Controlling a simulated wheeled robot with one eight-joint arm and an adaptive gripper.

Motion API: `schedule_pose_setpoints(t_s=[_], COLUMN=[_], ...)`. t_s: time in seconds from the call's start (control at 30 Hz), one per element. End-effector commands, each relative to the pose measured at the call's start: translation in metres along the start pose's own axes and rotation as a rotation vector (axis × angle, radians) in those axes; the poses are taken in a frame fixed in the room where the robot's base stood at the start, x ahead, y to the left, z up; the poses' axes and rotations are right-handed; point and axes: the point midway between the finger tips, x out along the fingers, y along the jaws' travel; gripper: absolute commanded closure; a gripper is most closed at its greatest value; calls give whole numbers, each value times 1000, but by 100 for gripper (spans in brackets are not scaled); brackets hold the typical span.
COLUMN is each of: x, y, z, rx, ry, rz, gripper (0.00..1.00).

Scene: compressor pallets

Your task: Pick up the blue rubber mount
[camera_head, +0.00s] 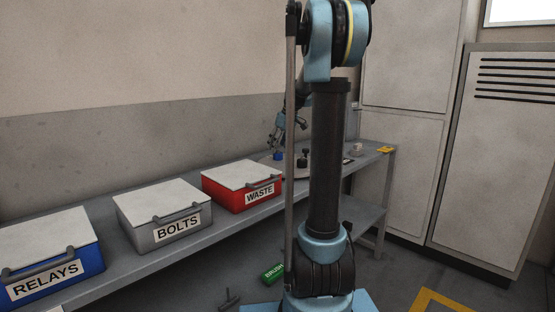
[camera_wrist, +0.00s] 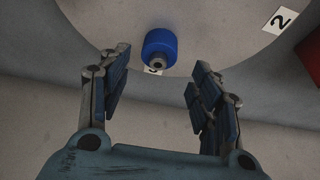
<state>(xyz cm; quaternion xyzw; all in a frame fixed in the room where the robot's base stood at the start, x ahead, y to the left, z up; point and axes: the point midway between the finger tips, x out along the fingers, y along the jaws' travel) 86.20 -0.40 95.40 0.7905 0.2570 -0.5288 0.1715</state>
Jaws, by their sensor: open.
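The blue rubber mount (camera_wrist: 160,46) is a short blue cylinder with a grey metal stud, lying in view at the top middle of the wrist view. It rests on a pale round plate (camera_wrist: 215,35) with number labels. My gripper (camera_wrist: 155,92) is open, with one finger to each side below the mount and nothing between them. In the head view my gripper (camera_head: 279,138) is at the back of the bench, just above the small blue mount (camera_head: 278,156). My arm hides part of the round plate there.
A grey bench (camera_head: 125,255) runs along the wall. On it stand a blue RELAYS box (camera_head: 50,285), a grey BOLTS box (camera_head: 165,240) and a red WASTE box (camera_head: 240,195). A dark object (camera_head: 303,159) stands near the mount. A green BRUSH box (camera_head: 272,272) is lower down.

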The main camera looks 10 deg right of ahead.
Motion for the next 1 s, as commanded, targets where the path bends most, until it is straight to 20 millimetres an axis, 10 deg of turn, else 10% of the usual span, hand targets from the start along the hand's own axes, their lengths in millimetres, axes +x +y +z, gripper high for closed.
schedule_pose_setpoints(t_s=[0.57, 0.8, 1.0], x=[39, 39, 39], y=[4, 4, 4], z=[4, 4, 4], rx=[0, 0, 0], ry=[0, 0, 0], rz=[0, 0, 0], gripper=[42, 89, 90])
